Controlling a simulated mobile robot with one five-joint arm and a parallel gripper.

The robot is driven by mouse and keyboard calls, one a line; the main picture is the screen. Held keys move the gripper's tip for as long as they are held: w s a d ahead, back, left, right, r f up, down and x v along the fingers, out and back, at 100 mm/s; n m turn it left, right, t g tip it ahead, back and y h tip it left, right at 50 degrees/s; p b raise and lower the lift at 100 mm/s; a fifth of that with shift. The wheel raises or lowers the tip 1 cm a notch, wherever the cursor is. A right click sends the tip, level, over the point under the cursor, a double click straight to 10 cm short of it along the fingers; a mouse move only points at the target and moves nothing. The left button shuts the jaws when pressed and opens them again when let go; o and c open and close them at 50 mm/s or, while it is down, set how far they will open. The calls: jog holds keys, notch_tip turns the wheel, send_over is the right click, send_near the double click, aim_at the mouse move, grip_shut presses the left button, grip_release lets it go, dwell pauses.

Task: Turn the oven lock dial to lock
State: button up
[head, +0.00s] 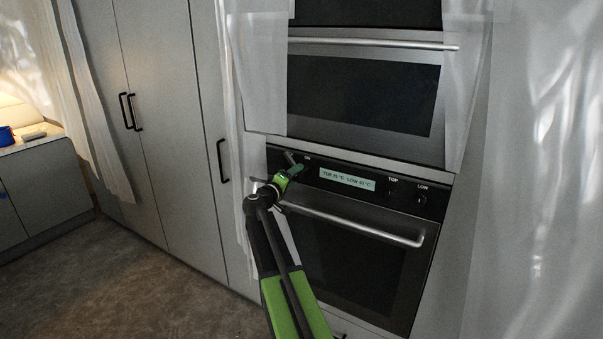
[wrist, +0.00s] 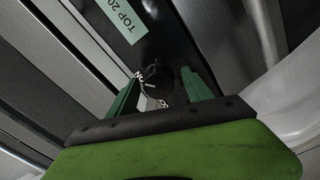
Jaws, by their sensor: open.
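The lower oven (head: 350,262) has a black control panel with a lit temperature display (head: 347,178). My gripper (head: 293,168) is at the panel's left end, where it hides the dial in the head view. In the wrist view the round black dial (wrist: 158,80) lies between the two green fingers of my open gripper (wrist: 159,92), one on each side. Whether the fingers touch it cannot be told. A white "ON" label and a second, partly hidden label sit by the dial. A small light mark shows at its face, on the ON side.
Two more knobs, marked TOP (head: 391,191) and LOW (head: 420,199), are at the panel's right. The oven handle (head: 350,226) runs below the panel. A sheer curtain (head: 258,70) hangs at upper left. Grey cabinets (head: 160,110) stand left; the floor there is clear.

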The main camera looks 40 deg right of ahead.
jog(key=v, duration=1.4)
jog(key=shift+a, duration=0.3)
